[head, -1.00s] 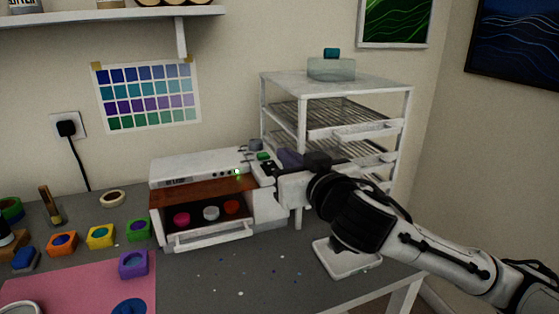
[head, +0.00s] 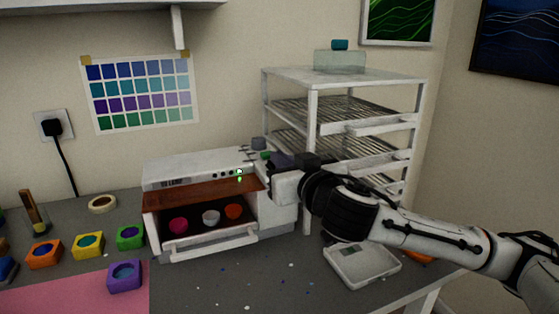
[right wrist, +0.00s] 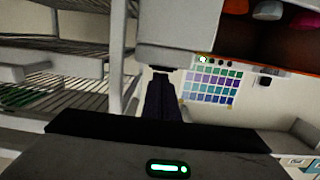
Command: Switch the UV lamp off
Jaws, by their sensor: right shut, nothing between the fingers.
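The UV lamp (head: 190,171) is a white box with an orange-brown front shield (head: 208,195). A small green light (head: 239,176) glows at its front right; it also shows in the right wrist view (right wrist: 202,59). My left gripper is out of view.
Pink, white and orange pieces (head: 210,217) sit inside the lamp. A white wire-shelf rack (head: 312,100) stands close behind my right gripper. Coloured moulds (head: 88,245) stand at left. The front table middle is mostly clear.

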